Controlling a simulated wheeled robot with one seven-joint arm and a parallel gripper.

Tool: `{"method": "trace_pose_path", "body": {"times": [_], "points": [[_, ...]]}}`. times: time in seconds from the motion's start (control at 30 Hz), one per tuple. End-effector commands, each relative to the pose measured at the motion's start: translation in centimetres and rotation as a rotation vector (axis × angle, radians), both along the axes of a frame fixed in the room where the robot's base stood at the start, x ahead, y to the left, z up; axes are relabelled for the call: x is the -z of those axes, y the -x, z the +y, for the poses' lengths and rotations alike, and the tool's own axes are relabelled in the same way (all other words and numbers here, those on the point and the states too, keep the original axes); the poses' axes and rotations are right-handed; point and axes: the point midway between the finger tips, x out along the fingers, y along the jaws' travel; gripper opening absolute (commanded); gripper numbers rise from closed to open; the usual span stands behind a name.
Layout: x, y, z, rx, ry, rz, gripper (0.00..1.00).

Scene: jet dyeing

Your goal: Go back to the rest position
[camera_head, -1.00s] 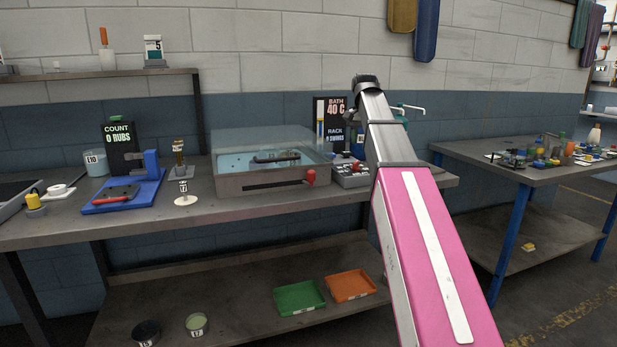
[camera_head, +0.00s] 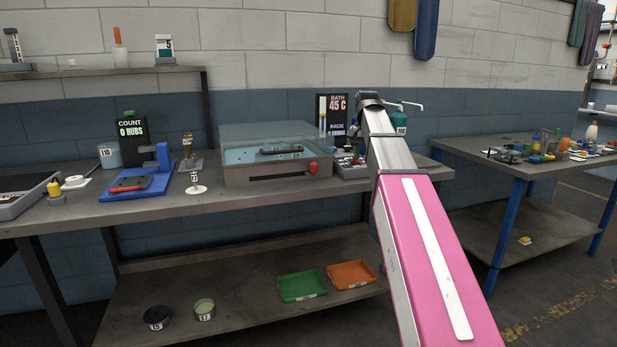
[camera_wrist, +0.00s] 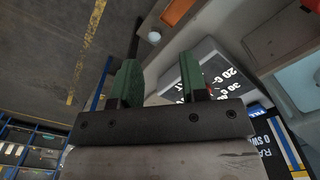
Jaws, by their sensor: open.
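My gripper (camera_wrist: 161,80) shows in the wrist view with its two green fingers apart and nothing between them. Below the fingers lies a grey panel (camera_wrist: 195,72) with white printed text. In the head view my pink and grey arm reaches up and away over the bench, and the gripper is hidden behind it. The glass-sided bath (camera_head: 277,174) stands on the bench left of my arm, with a dark rack-like piece (camera_head: 282,149) in it. The display (camera_head: 334,108) behind it reads BATH 45 C.
The long workbench (camera_head: 150,212) carries a blue rub stand (camera_head: 140,181), a counter sign (camera_head: 132,130) and a white jar (camera_head: 109,155). Green (camera_head: 301,286) and orange (camera_head: 351,274) trays lie on the lower shelf. A second table (camera_head: 500,160) stands right, with floor between.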

Motion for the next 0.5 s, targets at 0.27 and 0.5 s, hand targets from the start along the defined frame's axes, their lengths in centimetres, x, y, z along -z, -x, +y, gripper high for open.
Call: {"method": "trace_pose_path", "body": {"times": [0.27,0.5], "points": [[7.3,1.2,0.0,-0.050,0.000,0.003,0.40],[16.9,3.5,0.0,-0.126,-0.001,0.004,0.40]]}}
